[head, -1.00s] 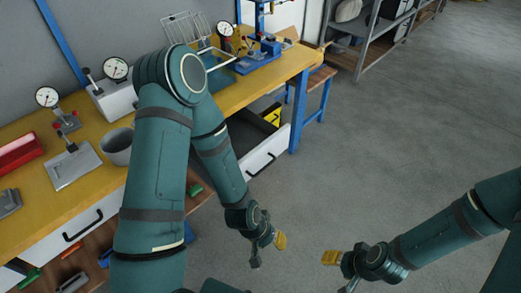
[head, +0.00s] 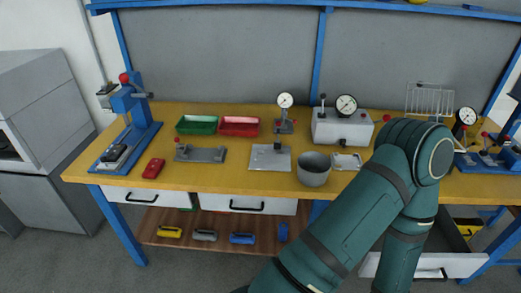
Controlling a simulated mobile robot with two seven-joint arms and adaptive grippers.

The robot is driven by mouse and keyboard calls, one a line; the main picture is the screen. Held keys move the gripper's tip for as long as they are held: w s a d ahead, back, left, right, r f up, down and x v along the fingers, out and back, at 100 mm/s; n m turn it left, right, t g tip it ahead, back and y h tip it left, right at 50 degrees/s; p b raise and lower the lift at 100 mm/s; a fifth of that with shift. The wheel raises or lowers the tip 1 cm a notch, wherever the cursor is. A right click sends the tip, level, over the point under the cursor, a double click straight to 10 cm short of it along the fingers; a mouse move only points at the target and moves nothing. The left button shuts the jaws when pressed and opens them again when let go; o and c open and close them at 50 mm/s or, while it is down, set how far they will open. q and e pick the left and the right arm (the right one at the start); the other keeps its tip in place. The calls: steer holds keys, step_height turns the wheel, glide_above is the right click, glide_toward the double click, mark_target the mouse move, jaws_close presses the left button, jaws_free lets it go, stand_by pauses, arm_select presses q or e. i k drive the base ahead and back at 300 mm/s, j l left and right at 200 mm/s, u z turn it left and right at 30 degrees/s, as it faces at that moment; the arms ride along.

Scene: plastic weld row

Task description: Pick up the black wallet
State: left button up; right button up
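A small black item (head: 115,154) lies on the blue base of the press at the left end of the workbench. It may be the black wallet, but it is too small to tell. No other thing in the head view is clearly a wallet. My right gripper is not in the frame.
The yellow-topped workbench (head: 230,182) holds a blue press (head: 127,130), a red item (head: 153,168), green (head: 197,124) and red (head: 240,126) trays, a grey pot (head: 314,169) and dial gauges. An open drawer (head: 432,266) juts out at right. Several coloured items lie on the lower shelf (head: 213,220).

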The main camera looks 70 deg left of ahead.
mark_target(116, 151)
steer(key=u, duration=3.55)
steer(key=i+j+z, duration=0.1)
steer(key=z, duration=0.3)
steer(key=j+z, duration=0.15)
steer(key=z, duration=0.2)
steer(key=i+j+z, duration=0.1)
steer(key=z, duration=0.3)
steer(key=j+z, duration=0.25)
steer(key=j, duration=0.25)
steer(key=i+j+z, duration=0.1)
steer(key=j+z, duration=0.15)
steer(key=j, duration=0.25)
steer(key=j+z, duration=0.15)
steer(key=j, duration=0.8)
